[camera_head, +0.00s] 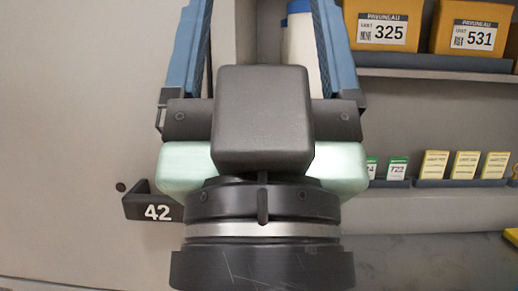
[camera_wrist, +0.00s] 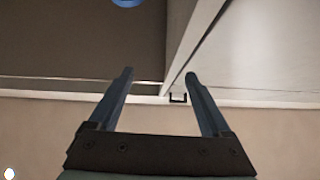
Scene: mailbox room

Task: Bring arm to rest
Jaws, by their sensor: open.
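My gripper (camera_head: 262,25) fills the middle of the head view, with its two blue fingers spread apart and pointing up out of the top of the picture. In the wrist view my gripper (camera_wrist: 159,76) is also open, and nothing is held between its fingers. Behind the right finger in the head view stands a white cylinder with a blue top (camera_head: 298,45), partly hidden by my gripper. I cannot tell how far it is from the fingers.
Orange boxes marked 325 (camera_head: 381,27) and 531 (camera_head: 476,32) sit on an upper shelf at right. Small yellow cartons (camera_head: 464,165) stand on a lower ledge. A black plate marked 42 (camera_head: 157,212) juts out at left. A small black bracket (camera_wrist: 178,98) shows beyond the fingers.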

